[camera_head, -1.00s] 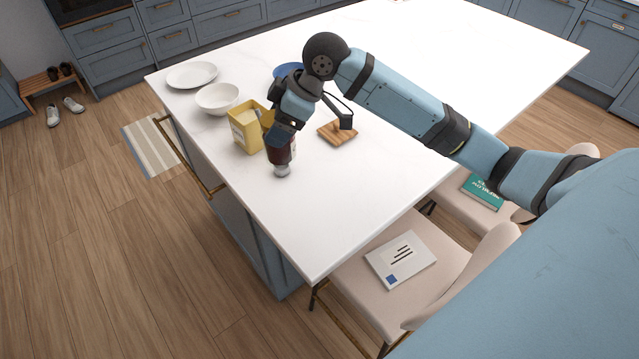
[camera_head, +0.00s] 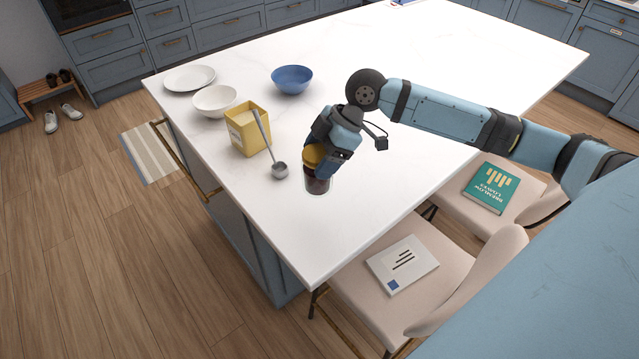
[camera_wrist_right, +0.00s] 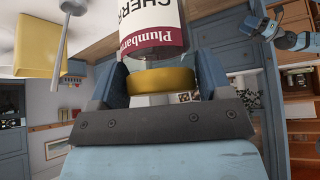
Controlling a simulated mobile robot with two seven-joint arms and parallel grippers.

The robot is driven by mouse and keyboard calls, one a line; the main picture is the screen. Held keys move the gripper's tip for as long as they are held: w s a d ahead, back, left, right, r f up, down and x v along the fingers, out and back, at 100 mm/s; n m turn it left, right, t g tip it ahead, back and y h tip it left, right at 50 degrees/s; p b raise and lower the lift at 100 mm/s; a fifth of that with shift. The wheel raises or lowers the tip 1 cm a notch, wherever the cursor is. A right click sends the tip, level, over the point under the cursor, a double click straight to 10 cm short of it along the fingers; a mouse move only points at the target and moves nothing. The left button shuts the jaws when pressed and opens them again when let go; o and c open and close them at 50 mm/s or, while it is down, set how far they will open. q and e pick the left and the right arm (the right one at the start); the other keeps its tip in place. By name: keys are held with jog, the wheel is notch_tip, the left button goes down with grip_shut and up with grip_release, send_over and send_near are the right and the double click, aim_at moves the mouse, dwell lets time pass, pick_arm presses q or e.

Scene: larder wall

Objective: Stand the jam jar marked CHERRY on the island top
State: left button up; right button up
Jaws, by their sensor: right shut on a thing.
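The jam jar (camera_head: 318,184) has dark red contents, a gold lid and a white and maroon label. In the right wrist view the label of the jar (camera_wrist_right: 155,20) shows "CHER", cut off by the frame edge. My right gripper (camera_head: 322,160) is shut on the jar by its lid; its fingers (camera_wrist_right: 168,80) lie on both sides of the lid. The jar is about upright at the island top (camera_head: 255,205); I cannot tell if its base touches. A blue arm part, probably my left gripper (camera_wrist_right: 262,24), shows small in the wrist view; its jaws are unclear.
A yellow canister (camera_head: 242,134) and a metal ladle (camera_head: 279,170) are just left of the jar. White bowl (camera_head: 214,100), plates (camera_head: 188,78) and blue bowl (camera_head: 291,79) stand farther back. The island's front corner is clear. Chairs hold a white book (camera_head: 402,264) and green book (camera_head: 491,187).

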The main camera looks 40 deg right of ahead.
aim_at(321, 182)
notch_tip(321, 182, down, 4)
jog(key=shift+f, duration=2.35)
jog(key=o, duration=1.2)
jog(key=shift+f, duration=0.15)
jog(key=shift+o, duration=0.2)
jog(key=shift+d+r, duration=0.2)
jog(key=shift+r, duration=0.25)
jog(key=v, duration=1.1)
jog(key=shift+b, duration=0.4)
jog(key=shift+s+r, duration=0.1)
